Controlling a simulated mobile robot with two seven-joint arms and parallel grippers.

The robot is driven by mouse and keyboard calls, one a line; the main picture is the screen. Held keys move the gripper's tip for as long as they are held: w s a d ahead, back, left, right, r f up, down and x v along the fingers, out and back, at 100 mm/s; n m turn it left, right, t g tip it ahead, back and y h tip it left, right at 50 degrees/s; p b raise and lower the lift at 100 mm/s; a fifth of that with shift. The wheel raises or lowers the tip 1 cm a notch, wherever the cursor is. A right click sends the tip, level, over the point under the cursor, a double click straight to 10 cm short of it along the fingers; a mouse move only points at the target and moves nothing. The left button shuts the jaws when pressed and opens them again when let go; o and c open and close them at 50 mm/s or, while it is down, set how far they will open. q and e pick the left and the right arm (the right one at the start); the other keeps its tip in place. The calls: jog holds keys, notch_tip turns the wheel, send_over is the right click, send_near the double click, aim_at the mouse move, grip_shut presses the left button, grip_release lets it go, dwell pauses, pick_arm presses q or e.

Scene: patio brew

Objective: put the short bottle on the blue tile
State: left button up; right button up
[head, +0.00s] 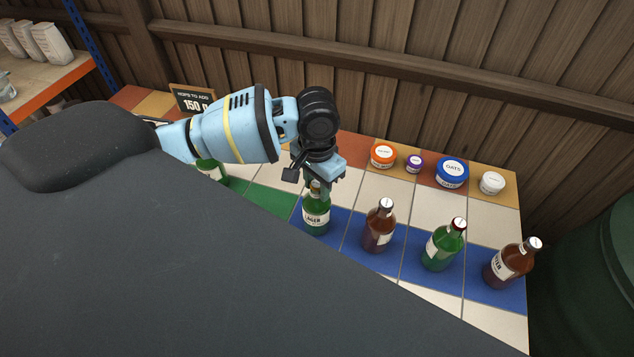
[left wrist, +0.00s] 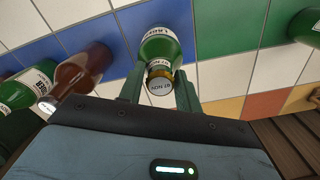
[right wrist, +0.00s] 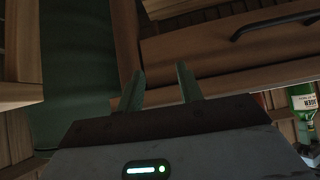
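A green bottle with a white lager label (head: 316,219) stands upright on the leftmost tile of the blue row (head: 340,228). My left gripper (head: 318,186) is directly above it, pointing down. In the left wrist view the fingers (left wrist: 159,85) are apart on either side of the bottle's capped neck (left wrist: 160,85), with small gaps. A brown bottle (head: 379,229), a green bottle (head: 442,248) and another brown bottle (head: 508,264) stand along the blue row. I cannot tell surely which bottle is shortest. My right gripper (right wrist: 160,85) is open and empty, away from the bottles.
Another green bottle (head: 212,170) stands at the left, partly hidden by my arm. Jars, including an orange one (head: 383,155) and a blue one (head: 452,172), line the back. A sign (head: 192,101) stands at back left. White tiles (head: 438,208) behind the blue row are clear.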

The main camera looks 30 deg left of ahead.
pick_arm(q)
jog(key=o, duration=0.3)
notch_tip(320, 180, up, 12)
jog(key=shift+r, duration=0.15)
dwell(0.4)
dwell(0.5)
